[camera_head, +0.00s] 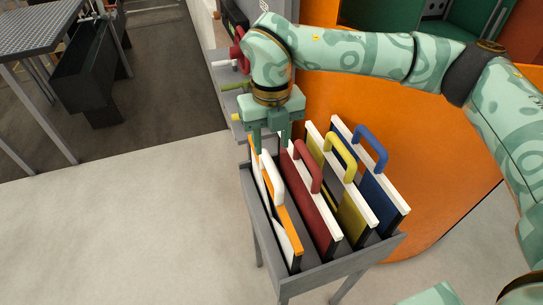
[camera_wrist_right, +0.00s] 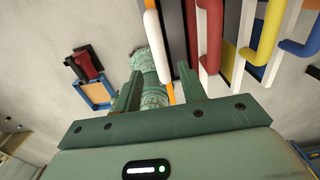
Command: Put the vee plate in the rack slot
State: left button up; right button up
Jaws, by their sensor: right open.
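Several flat plates with loop handles stand upright in a grey rack (camera_head: 335,266). They are a white plate with an orange edge and white handle (camera_head: 273,176), a red plate (camera_head: 318,208), a yellow-handled plate (camera_head: 353,216) and a blue plate (camera_head: 378,196). I cannot tell which is the vee plate. My right gripper (camera_head: 271,138) points down, open, at the far end of the white-handled plate. In the wrist view the right gripper (camera_wrist_right: 160,92) has the orange edge (camera_wrist_right: 170,92) between or just beyond its fingers; contact is unclear. My left gripper is not in view.
A large orange curved panel (camera_head: 420,140) stands close behind the rack on the right. A grey shelf with coloured knobs (camera_head: 232,86) is behind my gripper. A perforated table (camera_head: 35,28) and dark trough (camera_head: 85,65) stand far left. The floor (camera_head: 120,230) left of the rack is clear.

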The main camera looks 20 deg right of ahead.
jog(key=shift+r, duration=1.95)
jog(key=shift+f, duration=0.1)
